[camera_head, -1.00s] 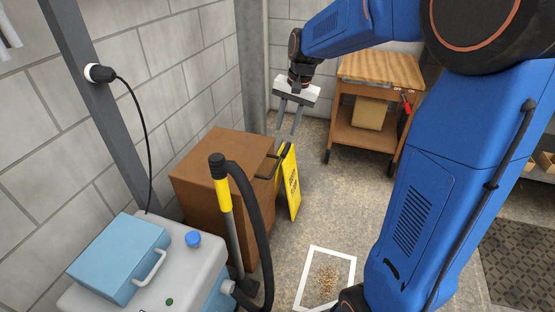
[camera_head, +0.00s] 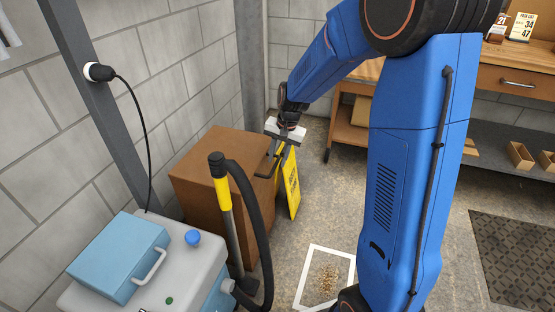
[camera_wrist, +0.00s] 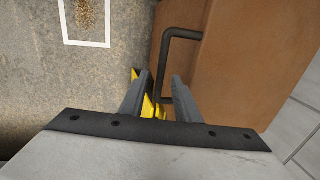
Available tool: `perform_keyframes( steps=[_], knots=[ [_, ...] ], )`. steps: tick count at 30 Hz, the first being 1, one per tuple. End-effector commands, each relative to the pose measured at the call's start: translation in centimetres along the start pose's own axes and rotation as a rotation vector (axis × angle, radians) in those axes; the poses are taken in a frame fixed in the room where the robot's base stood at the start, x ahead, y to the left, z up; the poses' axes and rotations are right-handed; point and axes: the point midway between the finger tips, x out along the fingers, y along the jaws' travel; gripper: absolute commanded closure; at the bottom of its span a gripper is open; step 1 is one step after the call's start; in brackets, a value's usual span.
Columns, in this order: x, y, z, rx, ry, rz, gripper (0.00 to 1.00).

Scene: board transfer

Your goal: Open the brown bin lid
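The brown bin (camera_head: 190,205) stands by the left wall, its flat lid (camera_head: 215,148) down. A dark bar handle (camera_head: 262,174) sticks out at the lid's right edge; it also shows in the wrist view (camera_wrist: 165,55). My gripper (camera_head: 274,152) is at this handle, fingers pointing down. In the wrist view my gripper (camera_wrist: 162,77) has its two grey fingers apart, and the handle's long bar appears between them. Whether a finger touches the bar I cannot tell. Nothing is gripped.
A yellow floor sign (camera_head: 291,186) stands close to the bin's right side, near my fingers. A blue-and-grey cleaning machine (camera_head: 185,262) with a black hose (camera_head: 262,205) is in front. A white floor frame (camera_head: 308,276) encloses scattered bits.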

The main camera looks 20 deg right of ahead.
Motion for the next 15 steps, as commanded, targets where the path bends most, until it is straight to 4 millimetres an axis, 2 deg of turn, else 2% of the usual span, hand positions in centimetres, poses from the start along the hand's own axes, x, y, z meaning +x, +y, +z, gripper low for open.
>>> perform_keyframes(
  steps=[4, 12, 15],
  knots=[
    [0.65, -0.01, 0.01, -0.001, 0.000, 0.000, 0.71],
    [0.71, -0.02, 0.00, -0.001, 0.001, 0.000, 0.71],
    [0.70, -0.02, 0.00, -0.001, 0.001, 0.000, 0.94]
  ],
)
